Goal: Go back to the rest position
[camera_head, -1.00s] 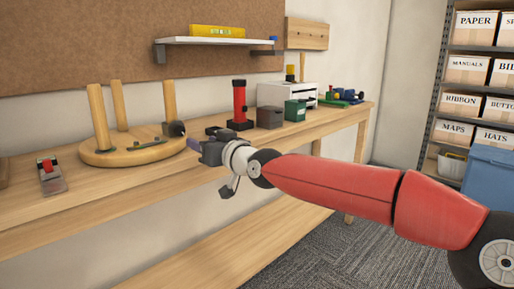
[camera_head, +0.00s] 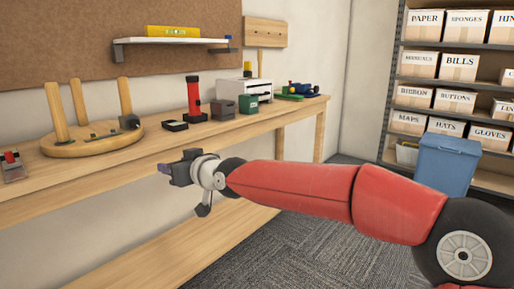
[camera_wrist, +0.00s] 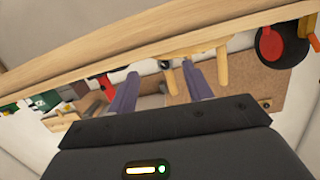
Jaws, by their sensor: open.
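My gripper (camera_head: 168,171) is at the end of my red arm, in front of the workbench (camera_head: 240,126) edge and apart from the things on it. In the wrist view my gripper (camera_wrist: 148,92) shows two purple-grey fingers spread apart with nothing between them. The bench edge (camera_wrist: 120,42) crosses that view slantwise beyond the fingers.
A blue bin (camera_head: 446,165) stands by the shelves of boxes (camera_head: 460,67). Carpet (camera_head: 300,225) is clear.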

